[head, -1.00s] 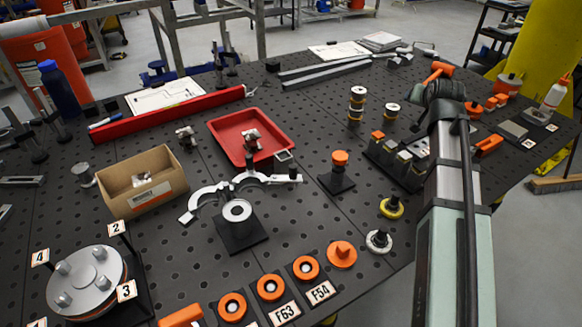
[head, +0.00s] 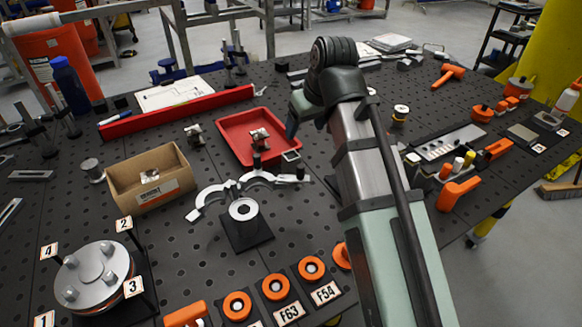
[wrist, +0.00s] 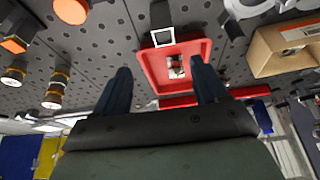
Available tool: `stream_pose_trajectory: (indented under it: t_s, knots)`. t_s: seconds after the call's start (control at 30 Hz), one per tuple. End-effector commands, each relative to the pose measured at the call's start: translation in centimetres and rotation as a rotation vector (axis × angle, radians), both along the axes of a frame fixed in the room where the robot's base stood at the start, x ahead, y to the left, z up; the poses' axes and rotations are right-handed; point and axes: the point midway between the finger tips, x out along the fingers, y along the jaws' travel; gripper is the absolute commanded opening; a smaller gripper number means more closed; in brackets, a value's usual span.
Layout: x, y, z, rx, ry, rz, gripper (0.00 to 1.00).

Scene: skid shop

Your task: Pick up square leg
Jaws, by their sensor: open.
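My gripper (wrist: 162,80) shows in the wrist view as two dark fingers spread apart, with nothing held between them. Beyond the fingers is the red tray (wrist: 205,76) with a small metal part (wrist: 176,67) in it. A small piece with a pale square outline (wrist: 163,37) sits at the tray's edge. It also shows in the head view (head: 291,155), at the tray's near right corner. I cannot tell for sure which piece is the square leg. In the head view my arm hides part of the table right of the tray.
A cardboard box (head: 152,193) and a pale curved bracket (head: 214,196) by a dark block (head: 243,234) stand near the tray. A red bar (head: 178,111) lies behind. Orange rings (head: 274,287) line the front. An orange hammer (head: 449,75) lies at the back right.

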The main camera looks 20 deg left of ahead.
Motion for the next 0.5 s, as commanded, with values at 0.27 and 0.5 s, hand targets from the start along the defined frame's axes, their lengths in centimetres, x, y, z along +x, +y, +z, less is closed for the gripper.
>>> stream_pose_trajectory:
  t_s: [0.27,0.5]
  knots:
    - [0.0,0.8,-2.0,-0.007,0.008,0.017,0.72]
    - [0.9,1.7,-5.0,-0.008,0.008,0.014,0.72]
